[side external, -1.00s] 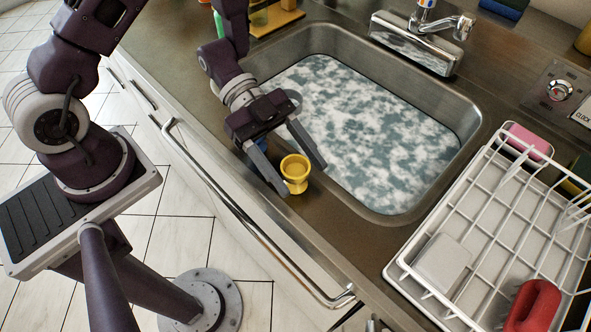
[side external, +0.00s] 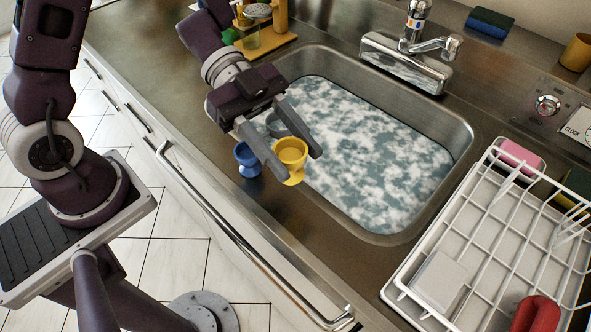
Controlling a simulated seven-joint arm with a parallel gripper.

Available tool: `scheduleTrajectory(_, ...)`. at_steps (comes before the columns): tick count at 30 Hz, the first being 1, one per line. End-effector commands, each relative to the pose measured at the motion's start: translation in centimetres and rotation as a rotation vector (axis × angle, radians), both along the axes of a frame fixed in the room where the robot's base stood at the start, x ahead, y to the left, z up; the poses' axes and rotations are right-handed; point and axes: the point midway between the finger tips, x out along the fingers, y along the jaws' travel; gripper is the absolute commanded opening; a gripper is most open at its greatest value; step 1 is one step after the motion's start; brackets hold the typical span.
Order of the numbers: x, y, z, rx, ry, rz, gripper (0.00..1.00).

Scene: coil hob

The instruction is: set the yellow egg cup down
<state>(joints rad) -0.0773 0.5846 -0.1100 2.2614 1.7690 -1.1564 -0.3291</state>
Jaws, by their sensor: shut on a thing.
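The yellow egg cup (side external: 292,152) is upright between the fingers of my gripper (side external: 302,168), which is shut on it. It appears held above the strip of counter at the sink's near-left rim; its base is partly hidden by a finger, and the exact gap below is hard to tell. A blue egg cup (side external: 247,158) stands on the counter just left of my gripper. A grey-blue cup-like thing (side external: 277,124) shows partly behind the fingers, near the sink's edge.
The sink (side external: 385,150) holds foamy water right of my gripper. A white dish rack (side external: 455,262) with a red item (side external: 537,314) stands at the right. A wooden stand (side external: 262,48) is at the back left. The front counter strip between sink and handle rail is mostly clear.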

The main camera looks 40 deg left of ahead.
Motion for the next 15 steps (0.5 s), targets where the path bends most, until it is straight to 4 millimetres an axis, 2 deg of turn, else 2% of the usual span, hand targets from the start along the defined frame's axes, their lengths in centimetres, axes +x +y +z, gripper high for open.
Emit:
scheduleTrajectory(2, 1.3, 0.2, 0.0, -0.002, -0.001, 0.032, 0.03)
scheduleTrajectory(5, 4.5, 0.9, -1.4, -0.006, 0.0, 0.113, 0.03)
scheduleTrajectory(9, 10.0, 2.9, -4.5, -0.008, 0.0, 0.261, 0.03)
scheduleTrajectory(12, 13.4, 4.5, -6.9, -0.005, 0.0, 0.36, 0.03)
scheduleTrajectory(15, 15.7, 5.9, -8.6, -0.003, -0.001, 0.43, 0.03)
